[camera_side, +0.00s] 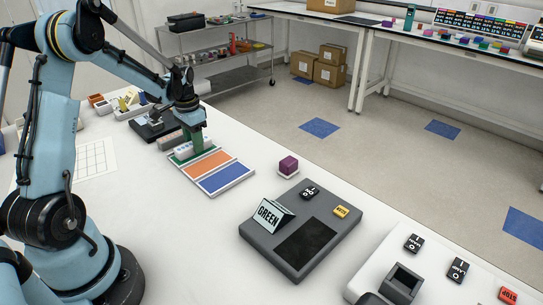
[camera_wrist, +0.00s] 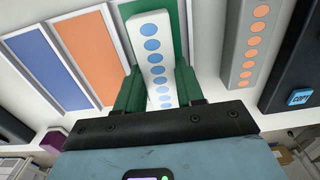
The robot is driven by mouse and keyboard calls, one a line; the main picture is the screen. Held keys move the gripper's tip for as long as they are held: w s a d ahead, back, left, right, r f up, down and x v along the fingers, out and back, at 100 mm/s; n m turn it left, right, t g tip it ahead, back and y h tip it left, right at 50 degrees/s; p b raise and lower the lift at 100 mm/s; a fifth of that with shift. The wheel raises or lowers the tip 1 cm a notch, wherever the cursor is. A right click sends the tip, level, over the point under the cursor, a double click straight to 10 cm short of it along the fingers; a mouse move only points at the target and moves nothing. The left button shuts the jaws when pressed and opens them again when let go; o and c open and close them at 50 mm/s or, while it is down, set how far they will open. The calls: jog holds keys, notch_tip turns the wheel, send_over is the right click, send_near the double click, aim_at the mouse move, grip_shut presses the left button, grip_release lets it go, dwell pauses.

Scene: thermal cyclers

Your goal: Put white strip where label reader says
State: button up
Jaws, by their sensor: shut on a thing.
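My gripper (camera_side: 197,141), with green fingers, is shut on the white strip (camera_side: 184,152) over the green panel (camera_side: 178,159). In the wrist view the white strip (camera_wrist: 152,38), with a row of blue dots, lies between the fingers (camera_wrist: 158,88) and over the green panel (camera_wrist: 182,30). I cannot tell whether the strip touches the panel. An orange panel (camera_side: 208,164) and a blue panel (camera_side: 227,179) lie beside the green one. A tent-shaped sign reading "GREEN" (camera_side: 269,213) stands on a dark grey device (camera_side: 327,211), apparently the label reader.
A grey strip with orange dots (camera_wrist: 246,45) lies close beside the green panel. A black device with a blue COPY button (camera_wrist: 300,97) is beyond it. A purple cube (camera_side: 288,164) sits right of the panels. A white device with a STOP button (camera_side: 508,295) is at lower right.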

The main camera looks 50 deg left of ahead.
jog(key=o, duration=1.1)
jog(key=shift+f, duration=0.15)
jog(key=shift+o, duration=0.2)
notch_tip(320, 180, up, 12)
jog(key=s+d+r+t+y, duration=0.1)
jog(key=d+r+t, duration=0.1)
jog(key=d, duration=0.5)
jog(key=s+d+r+t, duration=0.1)
jog(key=d+r, duration=0.1)
jog(key=d, duration=0.6)
jog(key=s+d+f+t, duration=0.1)
jog(key=s+d+t, duration=0.1)
jog(key=d, duration=0.3)
jog(key=s+d+f+t+h, duration=0.1)
jog(key=s+d+f+t, duration=0.1)
jog(key=d, duration=0.3)
jog(key=shift+s+f, duration=0.15)
jog(key=shift+s, duration=0.65)
